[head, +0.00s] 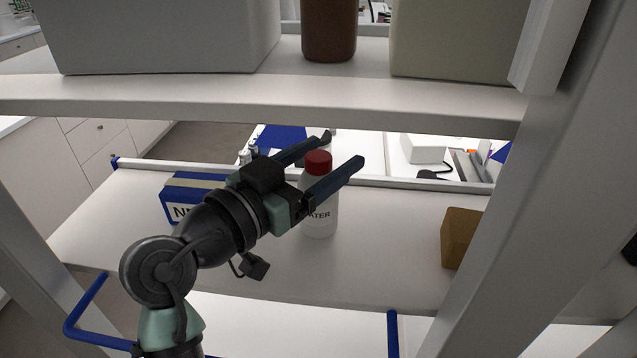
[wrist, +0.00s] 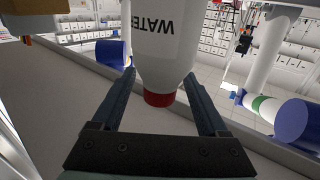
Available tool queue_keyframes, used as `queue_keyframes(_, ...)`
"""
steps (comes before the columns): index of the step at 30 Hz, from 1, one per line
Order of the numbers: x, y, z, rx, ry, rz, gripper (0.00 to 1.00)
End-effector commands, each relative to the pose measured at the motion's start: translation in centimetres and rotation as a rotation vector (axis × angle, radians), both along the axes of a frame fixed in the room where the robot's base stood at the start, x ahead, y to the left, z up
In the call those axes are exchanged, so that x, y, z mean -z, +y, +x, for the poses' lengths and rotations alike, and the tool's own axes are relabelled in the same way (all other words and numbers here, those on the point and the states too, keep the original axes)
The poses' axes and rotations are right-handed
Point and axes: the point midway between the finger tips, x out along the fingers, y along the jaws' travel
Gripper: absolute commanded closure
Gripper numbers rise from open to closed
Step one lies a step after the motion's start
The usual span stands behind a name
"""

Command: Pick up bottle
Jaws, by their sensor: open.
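A white bottle (head: 319,217) with a red cap and "WATER" printed on it stands upright on the middle shelf. In the wrist view the bottle (wrist: 166,45) appears upside down, with its red cap (wrist: 160,98) between the fingers. My gripper (head: 346,150) is open, with one finger on either side of the bottle's upper part. In the wrist view my gripper (wrist: 158,85) shows gaps between its fingers and the bottle's neck. In the head view the near finger and gripper body hide part of the bottle's left side.
A blue box (head: 180,192) with a beige band stands left on the same shelf (head: 375,265), behind my arm. A brown block (head: 460,237) stands at the right by the rack post. An upper shelf (head: 440,106) hangs above, carrying large boxes and a brown container (head: 329,30).

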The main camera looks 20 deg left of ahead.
Motion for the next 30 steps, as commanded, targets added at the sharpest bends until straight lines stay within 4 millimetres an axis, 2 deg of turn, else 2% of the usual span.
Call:
queue_keyframes(4, -0.2, -0.6, 1.7, 0.002, 0.000, -0.001, 0.23)
queue_keyframes(12, 0.0, -0.7, 2.0, -0.001, 0.000, 0.001, 0.23)
queue_keyframes(14, 0.0, -0.7, 2.0, 0.000, 0.000, 0.000, 0.32)
queue_keyframes(25, 0.0, -0.7, 2.0, 0.000, -0.001, 0.000, 0.99)
queue_keyframes(30, 0.0, -0.7, 2.0, 0.000, -0.001, 0.000, 1.00)
